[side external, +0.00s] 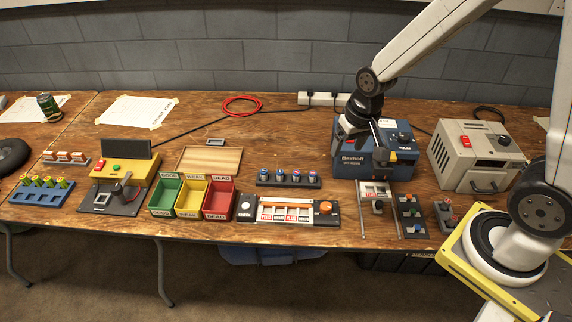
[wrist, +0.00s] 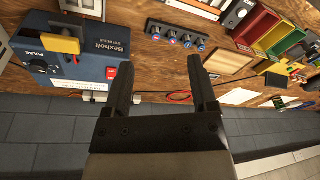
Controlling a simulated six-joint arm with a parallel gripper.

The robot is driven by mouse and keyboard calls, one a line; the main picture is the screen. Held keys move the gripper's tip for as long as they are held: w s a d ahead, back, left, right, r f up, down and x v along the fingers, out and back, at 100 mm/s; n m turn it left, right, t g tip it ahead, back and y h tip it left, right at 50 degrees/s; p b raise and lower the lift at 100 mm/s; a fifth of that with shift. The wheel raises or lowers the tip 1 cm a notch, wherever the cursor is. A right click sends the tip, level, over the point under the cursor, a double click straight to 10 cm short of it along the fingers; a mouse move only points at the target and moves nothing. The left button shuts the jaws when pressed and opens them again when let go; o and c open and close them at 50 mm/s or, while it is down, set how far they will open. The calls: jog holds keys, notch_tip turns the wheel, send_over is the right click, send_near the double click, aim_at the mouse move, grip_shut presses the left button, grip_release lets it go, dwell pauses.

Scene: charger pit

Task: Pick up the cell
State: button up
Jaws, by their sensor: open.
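Several cells with blue and silver tops (side external: 295,176) stand upright in a dark rack (side external: 262,182) at the middle of the bench. They also show at the top of the wrist view (wrist: 186,40). Several yellow-green cells (side external: 47,181) stand in a blue rack (side external: 40,196) at the far left. I cannot tell which cell is meant.
Green (side external: 164,195), yellow (side external: 191,198) and red (side external: 219,200) bins stand left of the dark rack. A tray with an orange knob (side external: 325,208) lies in front of it. A beige box (side external: 463,152) stands right. A red cable coil (side external: 241,105) lies behind on open bench.

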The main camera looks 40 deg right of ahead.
jog(key=w+d+f+m+g, duration=0.1)
jog(key=w+f+m, duration=0.55)
jog(key=w, duration=0.45)
jog(key=m+g+y, duration=0.1)
jog(key=m, duration=0.6)
send_over(297, 172)
jog(key=f, duration=0.8)
jog(key=shift+s+d+f, duration=0.1)
jog(key=shift+d+f, duration=0.1)
jog(key=shift+d, duration=0.2)
jog(key=shift+w+d+f+m, duration=0.1)
jog(key=shift+w+f+m, duration=0.2)
jog(key=shift+f+m, duration=0.2)
jog(key=shift+f, duration=0.15)
jog(key=shift+a+f, duration=0.2)
jog(key=shift+f, duration=1)
jog(key=shift+s+a+f, duration=0.1)
jog(key=shift+a+f, duration=0.05)
jog(key=shift+f, duration=1.15)
jog(key=shift+a+f, duration=0.15)
jog(key=shift+f, duration=1.1)
grip_shut()
